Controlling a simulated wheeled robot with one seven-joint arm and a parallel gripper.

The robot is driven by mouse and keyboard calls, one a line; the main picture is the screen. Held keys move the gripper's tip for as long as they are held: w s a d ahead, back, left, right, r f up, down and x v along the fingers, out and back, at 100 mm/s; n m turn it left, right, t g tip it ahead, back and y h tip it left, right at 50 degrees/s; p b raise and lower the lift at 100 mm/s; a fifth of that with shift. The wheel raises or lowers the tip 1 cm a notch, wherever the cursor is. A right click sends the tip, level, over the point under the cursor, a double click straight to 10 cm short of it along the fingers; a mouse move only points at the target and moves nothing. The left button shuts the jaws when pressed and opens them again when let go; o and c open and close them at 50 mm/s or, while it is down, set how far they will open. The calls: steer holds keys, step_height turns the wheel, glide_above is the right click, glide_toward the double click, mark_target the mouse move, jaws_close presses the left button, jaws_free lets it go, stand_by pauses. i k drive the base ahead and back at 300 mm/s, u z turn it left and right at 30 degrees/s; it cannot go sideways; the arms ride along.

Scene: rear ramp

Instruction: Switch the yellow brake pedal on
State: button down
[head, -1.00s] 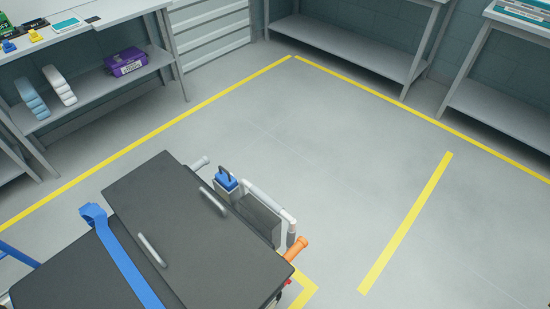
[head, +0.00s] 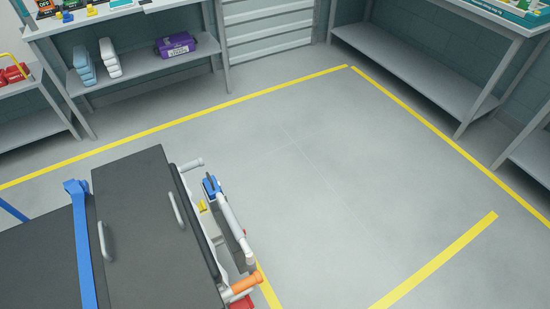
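A small yellow part (head: 202,206) shows low at the side of a dark stretcher (head: 150,240), between its pad and the side rail. It looks like the yellow brake pedal, but it is too small and partly hidden to tell which way it is tilted. A blue part (head: 211,187) sits just above and to the right of it, on the white-and-grey rail (head: 232,222). My gripper is not in this view.
The stretcher has a blue strap (head: 83,250) and an orange-ended handle (head: 245,283). Grey floor with yellow lines (head: 440,260) is open to its right. A shelf with a purple box (head: 176,45) stands behind, and benches line the back right.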

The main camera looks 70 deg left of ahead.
mark_target(202, 207)
steer(key=u, duration=3.95)
steer(key=k, duration=0.25)
steer(key=z, duration=1.65)
steer(key=k, duration=1.05)
steer(key=z, duration=0.75)
steer(key=i, duration=1.7)
steer(key=u, duration=0.35)
steer(key=i, duration=2.05)
steer(key=u, duration=0.35)
